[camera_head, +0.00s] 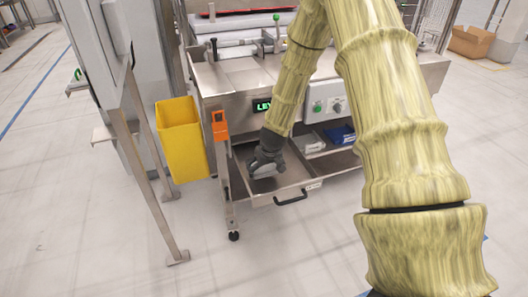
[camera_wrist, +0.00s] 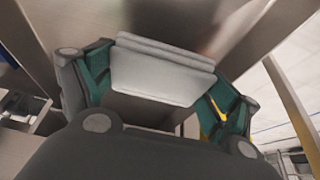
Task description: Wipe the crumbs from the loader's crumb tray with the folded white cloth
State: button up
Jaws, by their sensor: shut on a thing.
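My gripper (camera_head: 266,166) reaches down into the open crumb tray (camera_head: 288,187), a shallow metal drawer pulled out at the front of the machine. In the wrist view my gripper (camera_wrist: 158,85) is shut on the folded white cloth (camera_wrist: 160,72), which sits between the two green-lined fingers and shows stacked folded edges. A pale part of the cloth (camera_head: 265,172) also shows under the gripper in the head view. Metal tray surface (camera_wrist: 205,22) shows beyond the cloth. I cannot make out crumbs, nor whether the cloth touches the tray floor.
The tray has a black front handle (camera_head: 291,197). A yellow bin (camera_head: 182,138) hangs to its left, beside an orange holder (camera_head: 219,125). A shelf at the right holds a blue bin (camera_head: 341,134) and a grey item (camera_head: 308,142). The floor in front is clear.

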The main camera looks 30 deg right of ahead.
jog(key=shift+r+p, duration=0.35)
jog(key=shift+r, duration=0.4)
jog(key=shift+w+r+p, duration=0.1)
jog(key=shift+r+p, duration=0.45)
jog(key=shift+p, duration=0.15)
jog(key=shift+d+r+p, duration=0.1)
jog(key=shift+r+p, duration=1)
jog(key=shift+r, duration=0.25)
